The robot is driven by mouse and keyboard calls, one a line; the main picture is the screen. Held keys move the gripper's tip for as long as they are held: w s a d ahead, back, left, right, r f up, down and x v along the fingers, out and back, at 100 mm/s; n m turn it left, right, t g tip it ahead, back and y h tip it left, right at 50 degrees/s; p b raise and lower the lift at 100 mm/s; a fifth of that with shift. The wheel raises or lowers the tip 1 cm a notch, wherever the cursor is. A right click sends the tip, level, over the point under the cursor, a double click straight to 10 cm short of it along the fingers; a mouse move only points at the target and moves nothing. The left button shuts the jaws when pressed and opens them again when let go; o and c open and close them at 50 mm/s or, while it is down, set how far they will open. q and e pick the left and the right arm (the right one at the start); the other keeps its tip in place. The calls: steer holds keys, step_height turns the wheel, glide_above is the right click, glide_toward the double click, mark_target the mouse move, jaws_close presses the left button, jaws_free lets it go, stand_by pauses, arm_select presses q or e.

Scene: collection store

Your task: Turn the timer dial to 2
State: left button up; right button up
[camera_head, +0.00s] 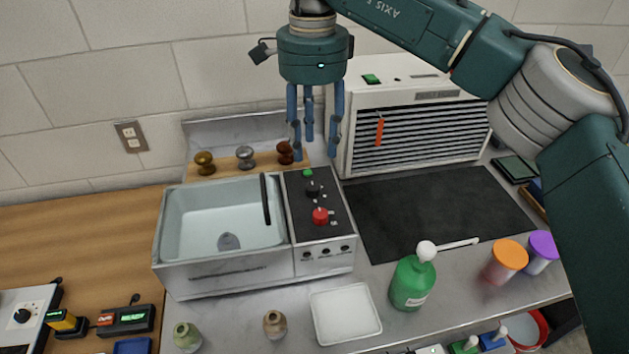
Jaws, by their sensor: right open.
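A steel tank unit (225,282) with an open basin stands on the bench. Its dark control panel (338,236) carries a black dial (313,188) toward the back and a red dial (320,216) nearer the front. The markings are too small to read, so I cannot tell which is the timer dial or where either points. My right gripper (317,152) points down, its blue fingers spread and empty. In the picture it is above and behind the black dial, apart from both dials. My left gripper is out of view.
A dark handle (265,200) stands at the basin's right edge. Three knobs (245,157) sit behind the basin. A louvred white cabinet (415,122) stands behind right. A green pump bottle (412,283), white tray (346,314) and lidded jars (508,256) are in front. The dark mat (430,207) is clear.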

mark_target(313, 186)
steer(key=f+p, duration=0.1)
steer(key=f, duration=0.4)
steer(key=f+p, duration=0.1)
steer(key=f, duration=0.3)
steer(key=shift+s+f, duration=0.2)
steer(key=shift+f, duration=0.2)
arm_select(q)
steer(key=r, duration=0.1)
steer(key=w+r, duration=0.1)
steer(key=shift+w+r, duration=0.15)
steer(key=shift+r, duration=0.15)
arm_select(e)
jaws_close()
